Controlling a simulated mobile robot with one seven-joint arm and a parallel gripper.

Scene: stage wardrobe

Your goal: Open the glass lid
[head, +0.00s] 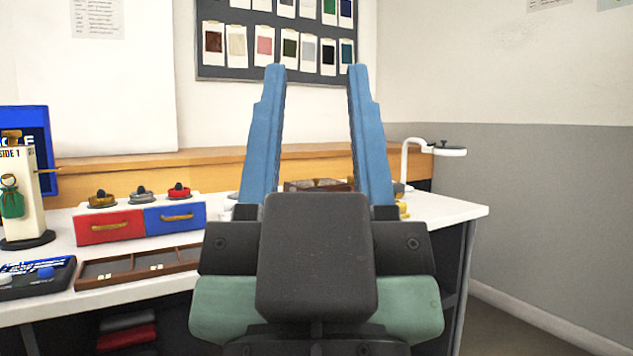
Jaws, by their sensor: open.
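My gripper (316,70) is raised in the middle of the head view, its two blue fingers upright, apart and empty. Low between the fingers, a dark brown box with a patterned or glassy top (322,184) shows on the table behind my gripper. Its front and sides are mostly hidden by my gripper. This may be the thing with the glass lid, but I cannot make out a lid edge or handle. My gripper is not seen touching it.
A white table (455,208) runs across the view. On it are a red and blue drawer unit (143,222), a shallow divided wooden tray (138,268) and a puppet stand (22,190). A white lamp (407,158) stands at the right end. A swatch board hangs behind.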

